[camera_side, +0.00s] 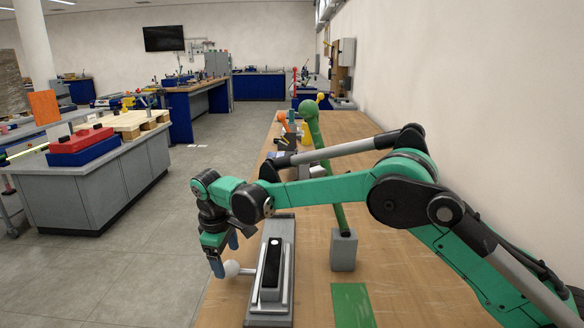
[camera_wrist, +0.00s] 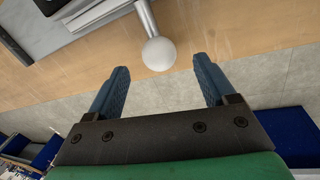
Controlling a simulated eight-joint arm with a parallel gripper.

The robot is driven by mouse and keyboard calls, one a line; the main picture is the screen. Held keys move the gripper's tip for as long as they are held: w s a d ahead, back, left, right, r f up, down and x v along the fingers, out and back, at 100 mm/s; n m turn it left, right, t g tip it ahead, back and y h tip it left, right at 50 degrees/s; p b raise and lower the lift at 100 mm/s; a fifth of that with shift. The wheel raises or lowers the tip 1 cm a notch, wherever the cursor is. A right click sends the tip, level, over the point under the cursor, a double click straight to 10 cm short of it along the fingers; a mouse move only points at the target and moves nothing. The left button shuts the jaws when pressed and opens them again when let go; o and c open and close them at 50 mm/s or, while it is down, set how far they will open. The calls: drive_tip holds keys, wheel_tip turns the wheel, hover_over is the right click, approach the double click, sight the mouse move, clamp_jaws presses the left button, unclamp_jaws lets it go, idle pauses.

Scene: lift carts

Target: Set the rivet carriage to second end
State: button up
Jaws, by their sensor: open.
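A grey slide unit (camera_side: 284,262) with a raised housing and a dark top stands on the wooden bench, running away from the side camera. A rod with a white ball knob (camera_side: 231,268) sticks out of its left side; I take this to be the rivet carriage's handle. In the wrist view the white ball (camera_wrist: 158,54) sits between and just beyond the fingertips, with gaps on both sides. My gripper (camera_side: 223,256) is open, its blue fingers pointing down around the knob, not closed on it. Which end the carriage sits at is unclear.
A green lever with a ball top (camera_side: 310,112) rises from a grey block (camera_side: 343,252) right of the slide unit. A green mat (camera_side: 352,306) lies nearer. Smaller levers, one orange-topped (camera_side: 282,117), stand farther along the bench (camera_side: 318,268). Left of the bench is open floor.

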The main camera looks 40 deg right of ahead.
sight(228, 263)
drive_tip(key=shift+w+d+f, duration=0.1)
drive_tip(key=shift+d+f, duration=0.05)
drive_tip(key=shift+f, duration=0.6)
drive_tip(key=shift+w+d+f, duration=0.1)
drive_tip(key=shift+f, duration=0.65)
clamp_jaws()
